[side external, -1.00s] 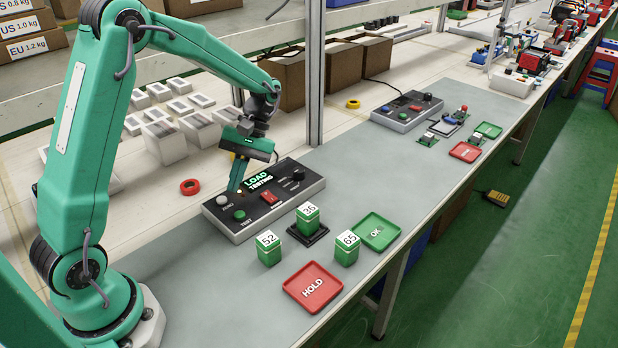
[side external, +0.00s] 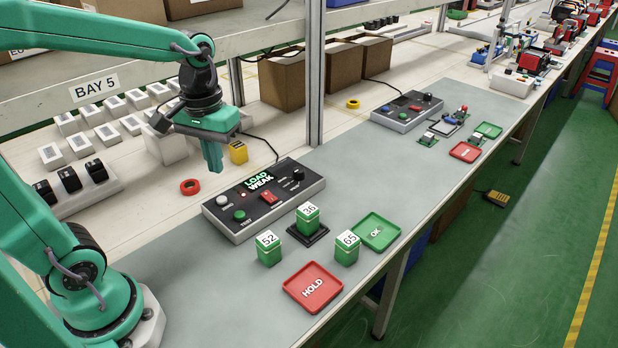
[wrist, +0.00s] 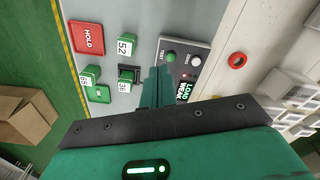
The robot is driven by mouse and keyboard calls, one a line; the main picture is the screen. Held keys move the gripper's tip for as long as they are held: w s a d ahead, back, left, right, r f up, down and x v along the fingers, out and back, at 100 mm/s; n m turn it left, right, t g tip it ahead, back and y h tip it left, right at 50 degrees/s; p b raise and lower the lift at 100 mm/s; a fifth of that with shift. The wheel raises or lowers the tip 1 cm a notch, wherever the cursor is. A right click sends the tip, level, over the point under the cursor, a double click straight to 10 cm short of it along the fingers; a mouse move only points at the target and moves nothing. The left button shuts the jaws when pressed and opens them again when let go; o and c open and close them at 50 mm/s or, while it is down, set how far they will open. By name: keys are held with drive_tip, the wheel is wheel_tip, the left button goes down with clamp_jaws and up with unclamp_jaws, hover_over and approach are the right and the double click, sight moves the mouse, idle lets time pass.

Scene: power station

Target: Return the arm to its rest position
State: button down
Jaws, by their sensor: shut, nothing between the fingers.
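My green arm reaches in from the left in the side external view. My gripper (side external: 213,158) points down, shut and empty, above and behind the left end of the load tester (side external: 262,199). The tester's display reads "LOAD WEAK". In the wrist view my shut gripper (wrist: 157,88) shows in front of the tester (wrist: 190,62). Green block 36 (side external: 308,217) sits on a black stand. Green blocks 52 (side external: 268,249) and 65 (side external: 347,248) stand on the bench on either side of it.
A red HOLD tray (side external: 312,288) and a green OK tray (side external: 376,232) lie near the bench's front edge, with no block in them. A metal post (side external: 315,75) rises right of my gripper.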

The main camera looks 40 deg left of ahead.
drive_tip(key=s+d+r+m+t, duration=0.2)
drive_tip(key=s+m+t, duration=0.2)
drive_tip(key=s+t, duration=0.1)
drive_tip(key=shift+s+r+m, duration=0.3)
drive_tip(key=shift+r, duration=0.1)
